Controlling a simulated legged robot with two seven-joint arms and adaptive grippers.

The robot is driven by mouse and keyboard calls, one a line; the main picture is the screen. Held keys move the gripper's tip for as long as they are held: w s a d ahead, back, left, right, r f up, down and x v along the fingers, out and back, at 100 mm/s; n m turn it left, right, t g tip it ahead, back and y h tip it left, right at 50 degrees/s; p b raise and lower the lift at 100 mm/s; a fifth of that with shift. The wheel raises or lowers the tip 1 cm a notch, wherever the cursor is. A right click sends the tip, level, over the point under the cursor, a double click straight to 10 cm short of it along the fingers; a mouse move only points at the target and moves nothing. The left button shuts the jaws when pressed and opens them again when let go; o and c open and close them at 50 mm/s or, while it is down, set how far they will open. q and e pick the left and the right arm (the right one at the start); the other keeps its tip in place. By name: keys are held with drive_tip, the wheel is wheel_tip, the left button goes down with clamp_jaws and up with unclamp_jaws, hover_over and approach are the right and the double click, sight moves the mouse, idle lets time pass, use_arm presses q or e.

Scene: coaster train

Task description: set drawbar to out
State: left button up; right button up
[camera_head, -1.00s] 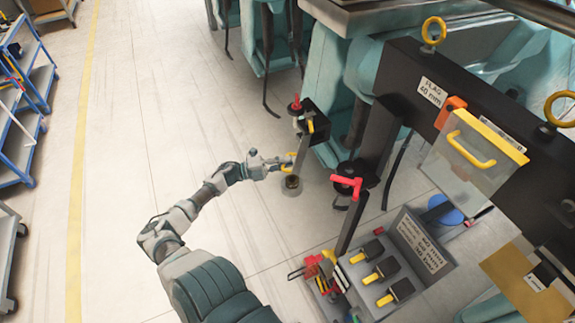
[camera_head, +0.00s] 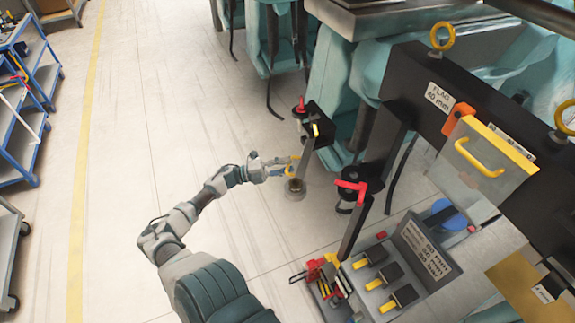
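The drawbar appears to be the grey bar (camera_head: 306,163) hanging below a black bracket at the end of the teal machine, with a round ring-like end (camera_head: 295,189) near the floor. My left gripper (camera_head: 288,168) reaches in from the left and is right beside the bar. A small yellow piece lies at the fingertips, and I cannot tell whether it is a handle or part of the gripper. The fingers are too small to tell if they grip. My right gripper is not in view.
A red lever (camera_head: 351,188) tops a dark post to the right. A grey tool tray (camera_head: 436,262) with yellow-handled tools stands at the bottom. Floor on the left is open, with blue shelving (camera_head: 20,150) beyond.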

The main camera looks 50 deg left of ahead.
use_arm(q)
drive_tip(key=v, duration=1.1)
drive_tip(key=shift+w+a+f, duration=0.15)
drive_tip(key=shift+a+f, duration=0.05)
drive_tip(key=shift+d, duration=0.1)
drive_tip(key=shift+f, duration=0.1)
wheel_tip(320, 180, down, 17)
drive_tip(key=s+a+n+y, duration=0.2)
drive_tip(key=n+y, duration=0.7)
drive_tip(key=n, duration=0.1)
drive_tip(key=s+d+f+n+g+y, duration=0.2)
drive_tip(key=s+d+f+n, duration=0.1)
drive_tip(key=f, duration=0.7)
drive_tip(key=s+d+f+n+g+y, duration=0.2)
drive_tip(key=s+f+n, duration=0.15)
drive_tip(key=f, duration=0.65)
drive_tip(key=s+d+f+n+g, duration=0.3)
drive_tip(key=s+d+f+g, duration=0.2)
drive_tip(key=s+d+f, duration=0.65)
drive_tip(key=s+d+f+n+g+h, duration=0.1)
drive_tip(key=s+d+f+g, duration=0.2)
drive_tip(key=d, duration=0.7)
drive_tip(key=s+d+f+n+g+h, duration=0.1)
drive_tip(key=s+d+f+g, duration=0.2)
drive_tip(key=s+d+f, duration=0.4)
drive_tip(key=s+d, duration=0.1)
drive_tip(key=d, duration=0.2)
drive_tip(key=shift+s+d+f+g, duration=0.25)
drive_tip(key=shift+s+g, duration=0.1)
drive_tip(key=shift+g, duration=0.05)
